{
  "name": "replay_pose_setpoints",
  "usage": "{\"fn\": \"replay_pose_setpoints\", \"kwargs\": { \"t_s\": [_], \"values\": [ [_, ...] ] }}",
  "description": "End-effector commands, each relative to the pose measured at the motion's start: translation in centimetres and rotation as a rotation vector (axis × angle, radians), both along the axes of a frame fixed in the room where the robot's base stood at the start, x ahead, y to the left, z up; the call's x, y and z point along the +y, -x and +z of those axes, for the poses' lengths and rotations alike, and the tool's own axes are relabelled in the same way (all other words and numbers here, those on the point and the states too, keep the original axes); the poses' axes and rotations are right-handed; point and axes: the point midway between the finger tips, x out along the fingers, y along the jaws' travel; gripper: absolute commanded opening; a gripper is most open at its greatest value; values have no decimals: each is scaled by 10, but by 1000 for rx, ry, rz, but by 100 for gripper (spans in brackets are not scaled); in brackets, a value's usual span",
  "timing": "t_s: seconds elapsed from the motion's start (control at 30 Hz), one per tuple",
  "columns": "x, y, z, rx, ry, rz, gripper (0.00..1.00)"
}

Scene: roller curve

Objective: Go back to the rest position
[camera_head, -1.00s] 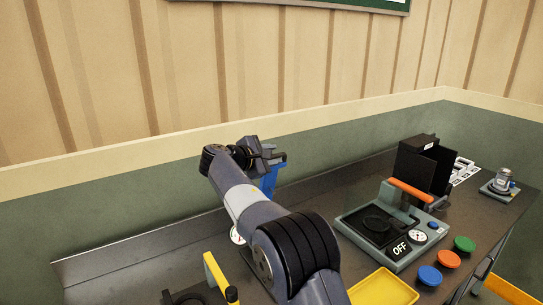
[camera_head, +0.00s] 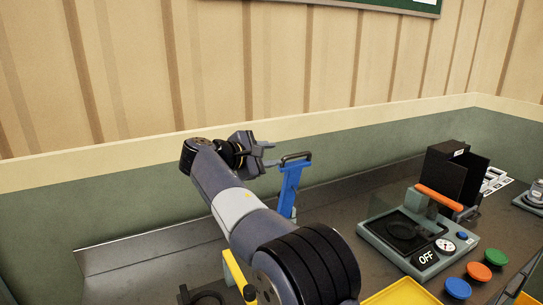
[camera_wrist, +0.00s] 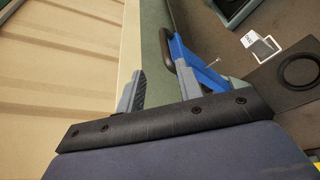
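My gripper (camera_head: 268,154) is raised at the left of the bench, near the green-grey wall panel. Its two fingers stand apart in the wrist view (camera_wrist: 162,78), with nothing between them. A blue upright piece with a black handle (camera_head: 289,188) stands just right of the fingertips in the head view, apart from them. In the wrist view the blue piece (camera_wrist: 196,62) shows behind and beside the right finger. Its lower end is partly hidden by my arm in the head view.
On the dark bench (camera_head: 320,225) are a grey machine with an orange handle (camera_head: 438,197) and an "OFF" label, a black box (camera_head: 457,175), and blue, orange and green buttons (camera_head: 479,271). A yellow tray (camera_head: 402,292) lies in front. A yellow-handled item (camera_head: 235,270) is partly behind my arm.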

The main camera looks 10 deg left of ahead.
Motion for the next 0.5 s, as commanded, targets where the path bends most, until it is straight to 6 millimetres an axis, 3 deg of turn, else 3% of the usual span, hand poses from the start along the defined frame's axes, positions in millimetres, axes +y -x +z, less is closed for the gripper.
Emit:
{"fn": "replay_pose_setpoints", "kwargs": {
  "t_s": [0.27,0.5],
  "values": [
    [-9,-12,-3,1,-1,-4,34],
    [-33,-44,-13,3,0,-4,34]
  ]
}}
